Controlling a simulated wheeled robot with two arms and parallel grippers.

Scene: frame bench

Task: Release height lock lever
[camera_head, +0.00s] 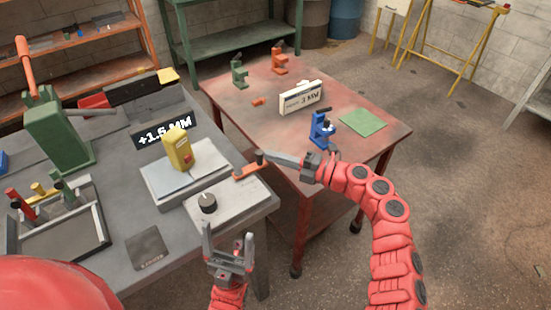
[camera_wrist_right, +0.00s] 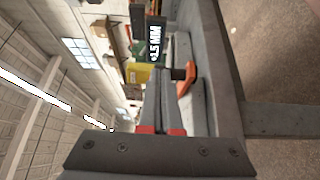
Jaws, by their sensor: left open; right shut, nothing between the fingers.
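The orange lever (camera_head: 246,172) with a dark upright knob (camera_head: 259,157) lies on the right part of the grey gauge base (camera_head: 230,208). It also shows in the right wrist view (camera_wrist_right: 184,88), with its knob beside the fingertips. My right gripper (camera_head: 269,154) is shut and empty, its fingertips right at the knob; I cannot tell whether they touch it. The yellow block (camera_head: 179,150) stands on the base's raised plate, in front of the "+1.5 MM" display (camera_head: 164,134). My left gripper (camera_head: 228,234) is open and empty, low in front of the black dial (camera_head: 208,203).
A green press (camera_head: 58,135) and a tool tray (camera_head: 60,235) stand on the grey bench at left. A red table (camera_head: 240,105) with small microscope-like devices, including a blue one (camera_head: 322,130), is beyond my right arm. Open floor lies at right.

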